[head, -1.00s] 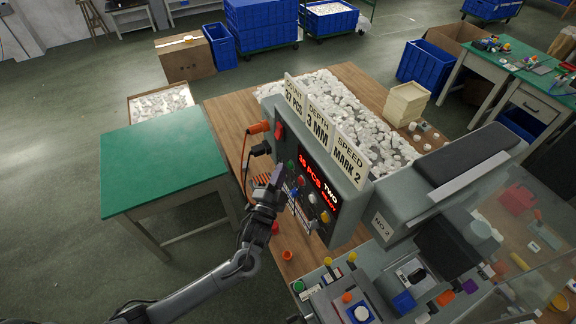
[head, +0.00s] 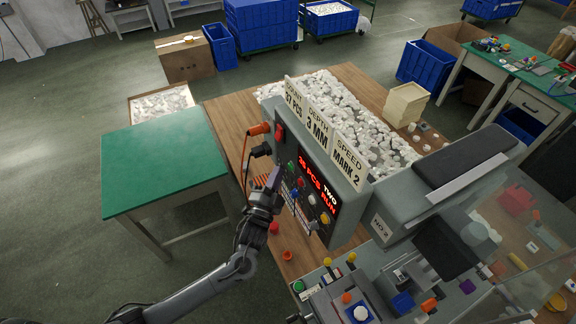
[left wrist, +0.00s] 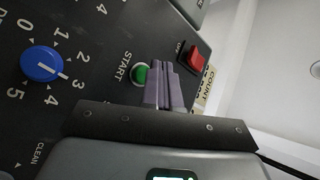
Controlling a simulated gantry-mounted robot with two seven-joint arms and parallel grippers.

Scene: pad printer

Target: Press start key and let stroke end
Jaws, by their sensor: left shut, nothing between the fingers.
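The pad printer's grey control box (head: 345,222) stands on the wooden table, with a red-lit display (head: 318,185) reading "TWO" and "RUN". The green START key (left wrist: 141,75) is on its panel, partly hidden behind my fingers in the left wrist view; a green key also shows in the head view (head: 290,167). My left gripper (head: 274,178) is shut and empty, its purple fingertips (left wrist: 167,72) right beside the key. I cannot tell whether they touch it. My right gripper is not in view.
A red OFF switch (left wrist: 195,59) and a blue dial (left wrist: 41,64) flank the START key. Orange and black plugs (head: 259,129) stick out of the box's left side. A green-topped table (head: 160,160) stands to the left. White parts cover the table behind the box.

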